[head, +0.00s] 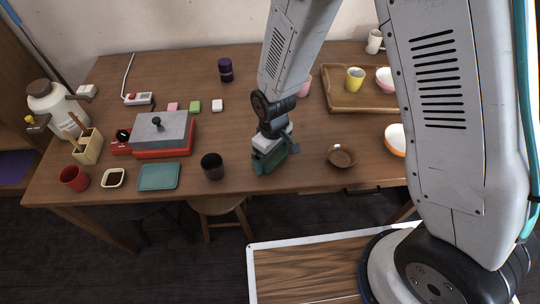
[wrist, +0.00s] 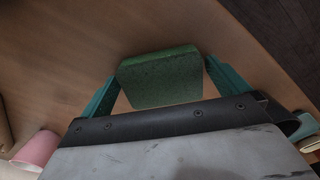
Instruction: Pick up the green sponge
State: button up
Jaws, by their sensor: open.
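The green sponge (wrist: 160,78) is a dark green block in the middle of the wrist view, over the brown table top. My gripper (wrist: 162,86) is open, with one teal finger on each side of the sponge. A narrow gap shows at the left finger; the right finger is very close to the sponge, and I cannot tell whether it touches. In the head view my gripper (head: 270,164) is low over the front part of the table, and its wrist and fingers hide most of the sponge.
A black cup (head: 212,166) stands left of my gripper and a brown bowl (head: 341,157) stands to the right. A teal dish (head: 158,177) lies further left. A wooden tray (head: 338,101) holds a yellow cup (head: 355,79) at the back right. The table's front edge is close.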

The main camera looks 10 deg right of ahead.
jog(key=c, duration=0.9)
jog(key=shift+o, duration=0.2)
jog(key=shift+r, duration=0.1)
